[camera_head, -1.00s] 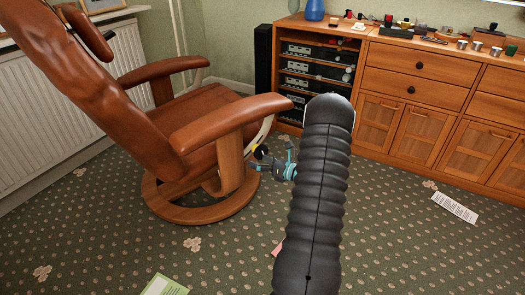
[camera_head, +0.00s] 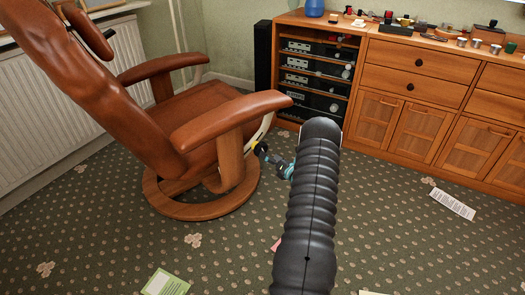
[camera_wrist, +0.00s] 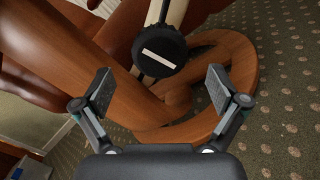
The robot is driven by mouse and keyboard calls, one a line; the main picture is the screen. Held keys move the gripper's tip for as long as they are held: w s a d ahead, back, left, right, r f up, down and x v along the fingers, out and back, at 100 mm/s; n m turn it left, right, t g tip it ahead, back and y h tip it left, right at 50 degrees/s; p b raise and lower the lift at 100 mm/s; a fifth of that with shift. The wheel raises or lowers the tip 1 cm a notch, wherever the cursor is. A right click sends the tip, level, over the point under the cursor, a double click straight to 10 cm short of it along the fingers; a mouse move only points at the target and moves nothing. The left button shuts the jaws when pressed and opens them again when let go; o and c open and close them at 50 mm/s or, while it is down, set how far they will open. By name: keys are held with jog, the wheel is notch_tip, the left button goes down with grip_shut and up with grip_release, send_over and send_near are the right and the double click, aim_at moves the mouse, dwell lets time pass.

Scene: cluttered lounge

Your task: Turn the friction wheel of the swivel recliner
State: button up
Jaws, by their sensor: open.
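The swivel recliner (camera_head: 150,110) has brown leather, wooden armrests and a round wooden base; it stands at the left in the head view. Its friction wheel (camera_wrist: 160,48) is a black ribbed disc with a white bar on its face, on the side of the chair in the wrist view. In the head view the wheel (camera_head: 261,148) is small and dark below the near armrest. My gripper (camera_wrist: 160,90) is open and empty, its two fingers spread wide and pointing toward the wheel, apart from it. In the head view my arm hides part of the gripper.
A wooden sideboard (camera_head: 420,85) with audio gear and small objects stands at the back right. A radiator (camera_head: 60,110) is along the left wall. A white paper (camera_head: 452,204) and a green-edged leaflet (camera_head: 165,284) lie on the patterned carpet. The floor right of the chair is mostly clear.

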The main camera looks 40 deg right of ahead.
aim_at(260, 149)
jog(key=shift+w+a, duration=0.1)
jog(key=shift+w, duration=2.4)
jog(key=c, duration=1.1)
